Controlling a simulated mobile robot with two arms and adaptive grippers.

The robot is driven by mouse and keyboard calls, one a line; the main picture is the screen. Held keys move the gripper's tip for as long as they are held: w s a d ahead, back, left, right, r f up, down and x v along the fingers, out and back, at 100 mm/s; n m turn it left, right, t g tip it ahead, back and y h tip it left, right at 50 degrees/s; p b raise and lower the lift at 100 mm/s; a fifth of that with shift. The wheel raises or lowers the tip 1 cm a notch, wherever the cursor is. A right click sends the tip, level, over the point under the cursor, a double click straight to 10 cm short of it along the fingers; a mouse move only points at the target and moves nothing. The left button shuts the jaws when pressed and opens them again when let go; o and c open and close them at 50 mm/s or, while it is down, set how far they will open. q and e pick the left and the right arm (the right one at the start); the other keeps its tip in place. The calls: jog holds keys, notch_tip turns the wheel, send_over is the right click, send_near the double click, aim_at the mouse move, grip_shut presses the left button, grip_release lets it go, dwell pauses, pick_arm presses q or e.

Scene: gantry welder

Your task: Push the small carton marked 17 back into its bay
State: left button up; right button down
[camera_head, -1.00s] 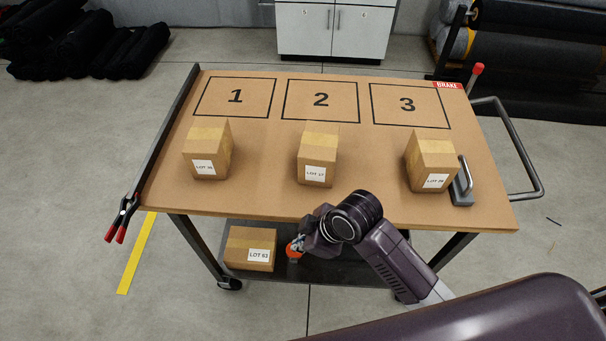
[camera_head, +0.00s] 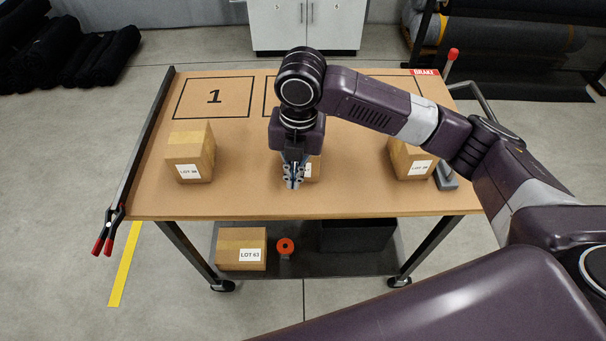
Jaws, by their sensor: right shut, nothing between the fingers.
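The small carton marked LOT 17 (camera_head: 316,166) stands in the middle of the table, mostly hidden behind my right gripper. Only its right part shows, and its label is almost wholly covered. Behind it is the outlined bay 2 (camera_head: 268,97), whose number and most of its frame are covered by my arm. My right gripper (camera_head: 293,184) points down, shut and empty, on the near side of the carton. I cannot tell whether its fingertips touch the carton. My left gripper is not in view.
Bay 1 (camera_head: 214,97) is empty. The lower shelf holds a LOT 63 carton (camera_head: 241,248) and an orange roll (camera_head: 285,246).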

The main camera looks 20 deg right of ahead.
aim_at(312, 172)
jog(key=shift+n+h, duration=0.4)
jog(key=shift+n, duration=0.4)
jog(key=d+f+p, duration=0.1)
jog(key=f, duration=0.4)
jog(key=d+f+p, duration=0.1)
jog(key=f, duration=0.1)
jog(key=shift+w+d+f+p, duration=0.2)
jog(key=shift+w+d+p, duration=0.15)
jog(key=shift+w, duration=0.05)
jog(key=shift+w+d+r+p, duration=0.1)
jog(key=shift+w+d+p, duration=0.1)
jog(key=shift+w, duration=0.4)
jog(key=shift+w+d+p, duration=0.1)
jog(key=shift+w+p, duration=0.1)
jog(key=shift+w, duration=0.35)
jog(key=shift+w+d, duration=0.25)
jog(key=shift+w, duration=0.6)
